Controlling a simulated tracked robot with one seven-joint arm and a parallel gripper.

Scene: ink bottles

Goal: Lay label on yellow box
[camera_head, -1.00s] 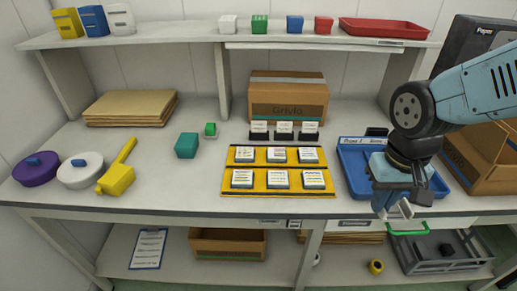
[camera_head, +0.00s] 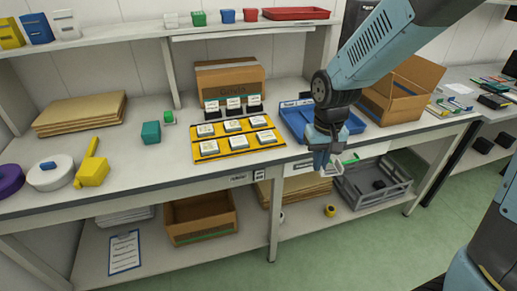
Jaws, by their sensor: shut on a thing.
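My gripper (camera_head: 320,162) hangs over the front edge of the bench, in front of the blue tray. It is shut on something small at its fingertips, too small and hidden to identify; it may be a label. A yellow box-like thing with a slanted handle (camera_head: 92,173) sits at the bench's left, far from my gripper. A yellow box (camera_head: 11,34) also stands on the upper shelf at the far left, beside a blue box and a white one. Several white-topped square pieces sit in two rows on yellow-and-black mats (camera_head: 238,152) left of my gripper.
The blue tray (camera_head: 292,124) and an open cardboard box (camera_head: 408,88) are behind my gripper. Below it are a grey crate (camera_head: 372,194) and a yellow roll (camera_head: 330,210). A teal block (camera_head: 151,132) stands mid-bench.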

